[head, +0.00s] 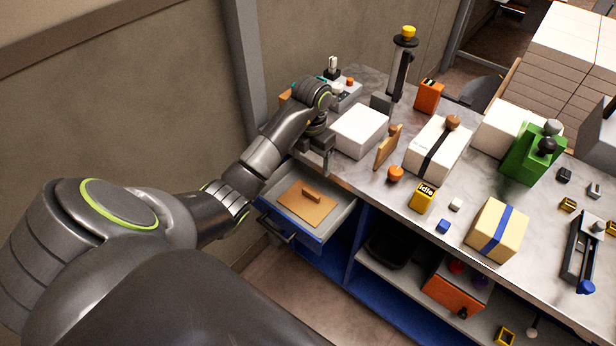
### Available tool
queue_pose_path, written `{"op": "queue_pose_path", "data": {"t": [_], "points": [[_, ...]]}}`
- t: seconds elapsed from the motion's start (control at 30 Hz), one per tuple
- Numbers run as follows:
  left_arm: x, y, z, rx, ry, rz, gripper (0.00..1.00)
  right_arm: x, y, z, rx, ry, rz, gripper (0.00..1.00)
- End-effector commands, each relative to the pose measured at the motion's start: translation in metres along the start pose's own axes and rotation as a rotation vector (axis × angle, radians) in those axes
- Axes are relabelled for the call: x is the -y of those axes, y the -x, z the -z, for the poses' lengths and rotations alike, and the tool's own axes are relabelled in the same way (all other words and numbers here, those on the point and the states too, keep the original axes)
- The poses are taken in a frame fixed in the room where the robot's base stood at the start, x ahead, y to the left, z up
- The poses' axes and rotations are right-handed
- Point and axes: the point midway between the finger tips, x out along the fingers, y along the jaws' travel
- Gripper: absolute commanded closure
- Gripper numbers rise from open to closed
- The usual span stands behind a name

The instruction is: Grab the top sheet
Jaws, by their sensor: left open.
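A white stack of sheets (361,127) lies on the grey workbench (466,201), near its left end. Its top face is plain white and bare. My left gripper (325,160) is open at the stack's near left side, over the bench's edge and beside the open drawer. Its fingers are small and dark here, and I cannot tell whether they touch the stack. My right gripper is out of view.
The open drawer (343,207) holds a brown board. A wooden upright (387,147) and an orange knob (396,174) stand right of the stack. A strapped white ream (437,149), a dark post (400,65) and an orange box (429,96) are nearby.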

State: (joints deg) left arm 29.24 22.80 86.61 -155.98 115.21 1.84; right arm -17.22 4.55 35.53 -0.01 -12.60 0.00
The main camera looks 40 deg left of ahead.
Motion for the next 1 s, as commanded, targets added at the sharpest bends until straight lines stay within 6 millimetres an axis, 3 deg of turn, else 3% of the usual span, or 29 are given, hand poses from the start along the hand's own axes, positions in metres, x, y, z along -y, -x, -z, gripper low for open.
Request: {"op": "queue_pose_path", "data": {"t": [0.03, 0.6, 1.0], "points": [[0.000, -0.012, 0.000, 0.000, 0.000, 0.000, 0.20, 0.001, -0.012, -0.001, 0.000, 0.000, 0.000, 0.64], [0.001, -0.074, 0.000, 0.001, -0.001, 0.001, 0.20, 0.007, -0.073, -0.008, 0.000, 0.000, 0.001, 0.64], [0.001, -0.093, 0.001, 0.000, -0.001, 0.001, 0.20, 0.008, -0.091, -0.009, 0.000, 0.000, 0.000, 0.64]]}}
